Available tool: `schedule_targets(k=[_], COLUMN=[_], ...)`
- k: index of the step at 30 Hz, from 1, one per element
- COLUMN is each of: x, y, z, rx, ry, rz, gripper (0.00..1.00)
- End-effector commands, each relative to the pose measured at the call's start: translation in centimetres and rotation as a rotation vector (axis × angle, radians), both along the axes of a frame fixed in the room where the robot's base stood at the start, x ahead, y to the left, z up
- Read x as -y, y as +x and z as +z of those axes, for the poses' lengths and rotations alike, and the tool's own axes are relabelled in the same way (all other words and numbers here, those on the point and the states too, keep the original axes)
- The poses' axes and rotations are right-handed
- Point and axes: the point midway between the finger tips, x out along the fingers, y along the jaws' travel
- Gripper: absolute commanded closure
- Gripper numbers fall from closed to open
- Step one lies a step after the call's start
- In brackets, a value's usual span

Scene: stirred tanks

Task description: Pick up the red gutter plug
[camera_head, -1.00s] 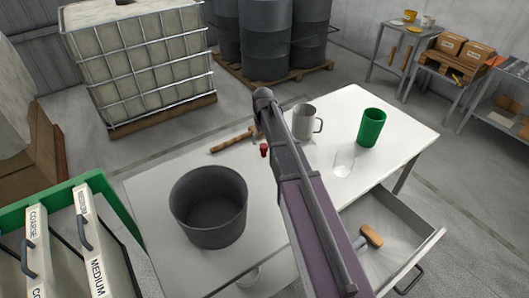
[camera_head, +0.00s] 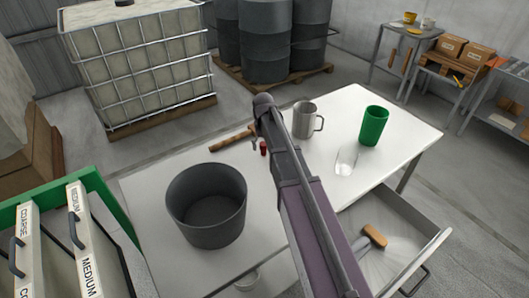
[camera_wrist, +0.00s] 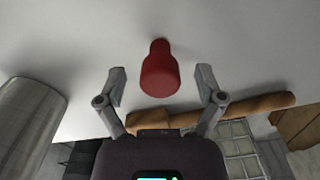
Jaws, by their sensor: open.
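The red gutter plug (camera_wrist: 159,72) stands on the white table (camera_head: 262,205) in the wrist view, between and just beyond my open fingertips. In the head view only a small part of the plug (camera_head: 264,147) shows beside my arm. My gripper (camera_wrist: 160,85) is open with one finger on each side of the plug, and no contact is visible. In the head view my arm hides most of the gripper.
A wooden-handled tool (camera_head: 231,140) lies behind the plug. A grey metal mug (camera_head: 303,120), a clear scoop-like item (camera_head: 346,160) and a green cup (camera_head: 373,126) stand to the right. A dark pot (camera_head: 207,222) is at the left. An open drawer (camera_head: 405,232) juts out at the front right.

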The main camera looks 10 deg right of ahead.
Motion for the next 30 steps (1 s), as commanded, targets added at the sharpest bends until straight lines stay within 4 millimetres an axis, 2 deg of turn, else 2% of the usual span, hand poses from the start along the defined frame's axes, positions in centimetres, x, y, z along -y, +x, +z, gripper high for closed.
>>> schedule_targets(k=[1,6,26,29,30], x=[0.0,-0.01,0.0,0.01,0.01], y=[0.0,0.0,0.0,0.0,0.0], z=[-0.71,-1.33,-1.35,-1.35,-1.36], rx=[0.0,0.0,0.0,0.0,0.0], ry=[0.0,0.0,0.0,0.0,0.0], rz=[0.0,0.0,0.0,0.0,0.0], gripper=[0.13,0.13,0.13,0.4,0.52])
